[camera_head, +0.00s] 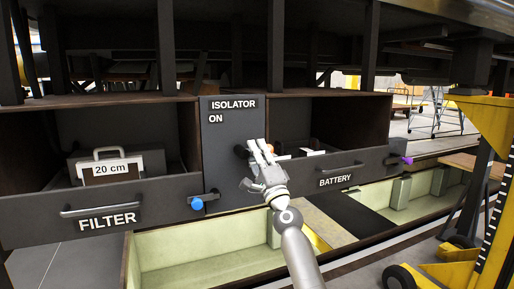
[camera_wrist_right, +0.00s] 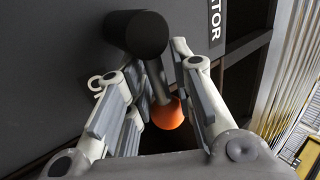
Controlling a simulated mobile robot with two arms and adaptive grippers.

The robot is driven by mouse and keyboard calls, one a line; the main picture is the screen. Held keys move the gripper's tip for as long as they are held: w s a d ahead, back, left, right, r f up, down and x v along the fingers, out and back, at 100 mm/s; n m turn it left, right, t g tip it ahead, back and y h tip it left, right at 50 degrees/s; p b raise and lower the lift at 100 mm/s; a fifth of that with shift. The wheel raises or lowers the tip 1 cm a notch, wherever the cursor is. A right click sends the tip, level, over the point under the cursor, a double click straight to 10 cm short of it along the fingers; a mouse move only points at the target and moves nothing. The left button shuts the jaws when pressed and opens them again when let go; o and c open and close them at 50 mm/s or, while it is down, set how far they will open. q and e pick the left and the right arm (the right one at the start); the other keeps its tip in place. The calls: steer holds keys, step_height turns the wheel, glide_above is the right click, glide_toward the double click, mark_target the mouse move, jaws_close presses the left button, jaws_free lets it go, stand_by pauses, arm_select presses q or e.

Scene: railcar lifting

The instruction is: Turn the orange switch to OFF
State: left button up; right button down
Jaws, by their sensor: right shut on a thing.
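The orange switch is a lever with a round orange knob (camera_wrist_right: 167,113) on a grey rod that comes from a black hub (camera_wrist_right: 140,33). In the head view, the hub (camera_head: 240,152) is on the dark panel (camera_head: 225,110) marked ISOLATOR ON, and a bit of the orange knob (camera_head: 270,148) shows past the fingers. My right gripper (camera_head: 260,150) is at the lever, right of the hub. In the right wrist view, its fingers (camera_wrist_right: 160,100) stand on both sides of the rod and knob, shut on the switch. My left gripper is not in view.
A FILTER drawer (camera_head: 130,205) holding a case marked 20 cm (camera_head: 108,168) is at left, with a blue knob (camera_head: 197,204). A BATTERY drawer (camera_head: 360,170) with a purple knob (camera_head: 406,160) is at right. A yellow lifting stand (camera_head: 490,130) is at far right.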

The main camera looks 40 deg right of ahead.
steer(key=shift+m+h, duration=0.4)
steer(key=shift+d, duration=0.2)
steer(key=c, duration=1.5)
jaws_free()
steer(key=shift+s+d+f, duration=0.15)
steer(key=shift+d+f, duration=0.05)
steer(key=shift+d, duration=0.3)
steer(key=shift+s+a+f, duration=0.1)
steer(key=shift+a+f, duration=0.05)
steer(key=shift+a, duration=0.3)
steer(key=v, duration=1.1)
steer(key=shift+s+d, duration=0.3)
steer(key=shift+s, duration=0.05)
